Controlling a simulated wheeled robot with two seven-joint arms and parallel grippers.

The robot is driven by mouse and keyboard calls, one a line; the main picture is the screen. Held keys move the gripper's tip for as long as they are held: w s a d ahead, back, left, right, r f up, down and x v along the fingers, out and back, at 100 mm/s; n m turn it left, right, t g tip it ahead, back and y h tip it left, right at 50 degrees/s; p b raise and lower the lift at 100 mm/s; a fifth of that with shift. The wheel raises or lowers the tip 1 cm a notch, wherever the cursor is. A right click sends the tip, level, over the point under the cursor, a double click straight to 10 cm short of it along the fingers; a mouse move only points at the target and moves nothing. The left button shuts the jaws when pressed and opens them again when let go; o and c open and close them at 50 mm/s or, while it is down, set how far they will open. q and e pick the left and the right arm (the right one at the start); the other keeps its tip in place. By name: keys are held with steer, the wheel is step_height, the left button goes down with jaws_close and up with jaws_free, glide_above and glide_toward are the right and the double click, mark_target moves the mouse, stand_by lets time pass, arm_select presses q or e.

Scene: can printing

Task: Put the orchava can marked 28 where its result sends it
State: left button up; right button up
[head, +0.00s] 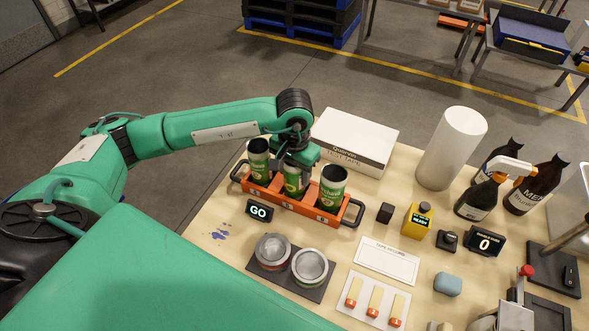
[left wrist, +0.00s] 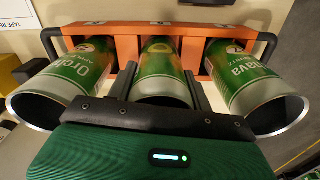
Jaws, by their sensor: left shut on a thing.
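Three green open-topped orchava cans stand in a row in an orange carrier (head: 272,198): a left can (head: 258,163), a middle can (head: 293,184) and a right can (head: 331,190). My left gripper (head: 294,163) comes down from above and is shut on the middle can. In the left wrist view the two dark fingers sit on either side of the middle can (left wrist: 162,72), which is in the carrier's middle compartment (left wrist: 200,32). No can's number is legible, so I cannot tell which is 28. My right gripper is not in view.
A GO sign (head: 258,211) stands before the carrier. A white box (head: 350,145) is behind.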

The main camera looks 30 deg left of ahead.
arm_select(q)
steer(key=shift+f, duration=0.15)
steer(key=o, duration=1)
steer(key=shift+r, duration=0.25)
step_height(320, 180, up, 11)
steer(key=b, duration=0.4)
steer(key=shift+f, duration=0.2)
steer(key=shift+r, duration=0.65)
steer(key=shift+f, duration=0.1)
